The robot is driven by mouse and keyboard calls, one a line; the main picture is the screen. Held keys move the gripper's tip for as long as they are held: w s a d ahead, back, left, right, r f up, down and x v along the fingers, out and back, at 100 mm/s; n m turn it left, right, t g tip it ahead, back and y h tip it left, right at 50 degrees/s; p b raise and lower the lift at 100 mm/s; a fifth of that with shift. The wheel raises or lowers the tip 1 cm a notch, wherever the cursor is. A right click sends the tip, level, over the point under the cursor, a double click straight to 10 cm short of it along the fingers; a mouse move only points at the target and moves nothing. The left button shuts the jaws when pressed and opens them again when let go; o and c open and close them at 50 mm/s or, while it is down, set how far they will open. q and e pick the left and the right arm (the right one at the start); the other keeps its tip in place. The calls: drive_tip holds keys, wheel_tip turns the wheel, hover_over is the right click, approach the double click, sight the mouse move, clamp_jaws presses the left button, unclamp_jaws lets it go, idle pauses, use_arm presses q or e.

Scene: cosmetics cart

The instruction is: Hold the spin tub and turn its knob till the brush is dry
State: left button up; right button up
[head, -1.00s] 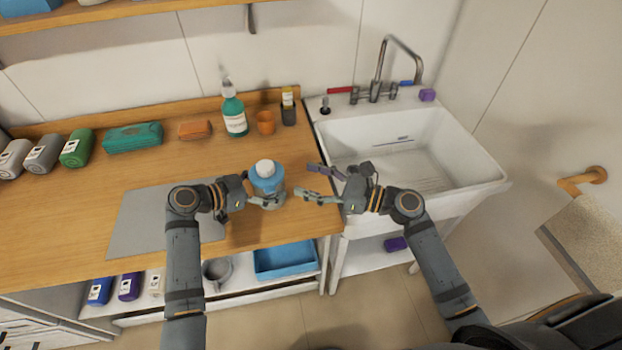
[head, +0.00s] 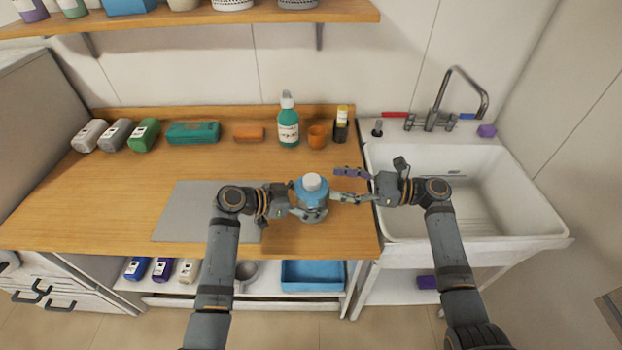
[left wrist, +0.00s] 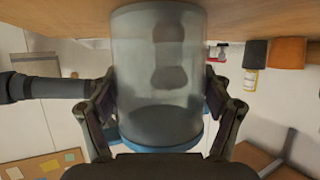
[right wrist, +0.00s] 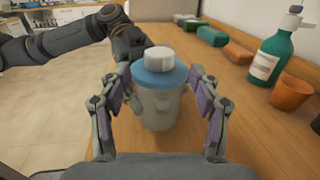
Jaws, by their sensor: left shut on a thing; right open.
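The spin tub (head: 314,199) stands upright on the wooden counter, with a clear body, a blue lid and a white knob (head: 312,181) on top. My left gripper (head: 308,213) is shut on the tub's body from the left. In the left wrist view the tub (left wrist: 160,100) appears upside down between the fingers, with a blurred dark shape inside; I cannot tell whether it is the brush. My right gripper (head: 341,185) is open and empty just right of the tub. In the right wrist view the knob (right wrist: 159,58) lies ahead between its spread fingers.
Behind the tub stand a teal pump bottle (head: 288,126), an orange cup (head: 317,137) and a dark cup (head: 340,132) holding a yellow-capped thing. A grey mat (head: 190,215) lies left. The sink (head: 490,195) is right. Free counter lies between the tub and the back row.

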sight(310, 178)
drive_tip(key=a, duration=0.2)
drive_tip(key=w+a, duration=0.1)
drive_tip(key=a, duration=0.4)
drive_tip(key=shift+w+a, duration=0.15)
drive_tip(key=shift+a, duration=0.2)
drive_tip(key=shift+c, duration=0.4)
drive_tip(key=c, duration=1.1)
drive_tip(key=m+t, duration=0.1)
drive_tip(key=t, duration=0.2)
drive_tip(key=shift+f+m+h, duration=0.1)
drive_tip(key=shift+m+h, duration=0.3)
drive_tip(key=m+t+h, duration=0.2)
drive_tip(key=m+t, duration=0.1)
drive_tip(key=t, duration=0.1)
drive_tip(key=o, duration=1.2)
